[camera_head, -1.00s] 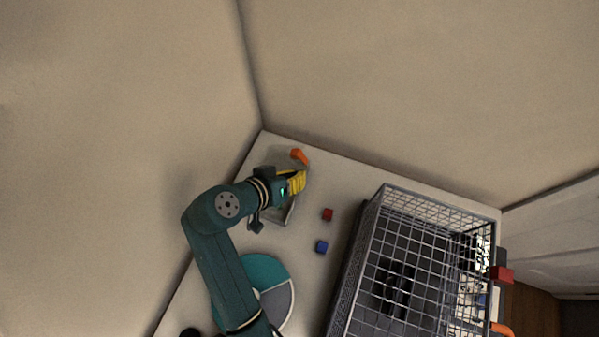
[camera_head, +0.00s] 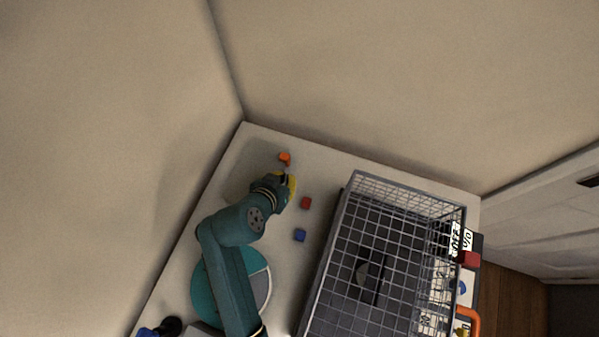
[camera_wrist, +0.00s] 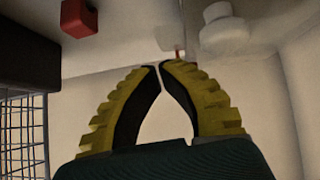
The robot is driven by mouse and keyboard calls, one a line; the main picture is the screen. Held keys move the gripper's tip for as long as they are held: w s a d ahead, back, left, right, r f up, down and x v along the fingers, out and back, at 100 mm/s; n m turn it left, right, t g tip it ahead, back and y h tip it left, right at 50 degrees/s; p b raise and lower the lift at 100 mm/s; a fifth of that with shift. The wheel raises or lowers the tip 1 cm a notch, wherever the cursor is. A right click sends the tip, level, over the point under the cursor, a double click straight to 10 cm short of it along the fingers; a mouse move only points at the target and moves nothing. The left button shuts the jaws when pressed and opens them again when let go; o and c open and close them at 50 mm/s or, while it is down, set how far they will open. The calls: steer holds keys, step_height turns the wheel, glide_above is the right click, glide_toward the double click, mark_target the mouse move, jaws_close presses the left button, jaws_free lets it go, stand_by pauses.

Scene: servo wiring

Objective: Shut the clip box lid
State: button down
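My gripper (camera_head: 291,186) is at the far end of the white table in the head view, just left of the red block. In the wrist view its yellow-backed fingers (camera_wrist: 161,66) come together at the tips, with a narrow empty gap further back. I see nothing held between them. I cannot make out the clip box or its lid clearly in either current view; my arm and gripper may cover it. A small orange thing (camera_head: 285,158) stands just beyond my gripper.
A red block (camera_head: 306,202), also in the wrist view (camera_wrist: 80,18), and a blue block (camera_head: 300,235) lie right of my arm. A large wire basket (camera_head: 322,262) fills the table's right side. A teal-and-grey disc (camera_head: 262,290) lies under my arm. Walls border the far end.

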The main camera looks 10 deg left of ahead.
steer(key=shift+d+f+y, duration=0.1)
steer(key=shift+f+y, duration=0.4)
steer(key=shift+f, duration=0.3)
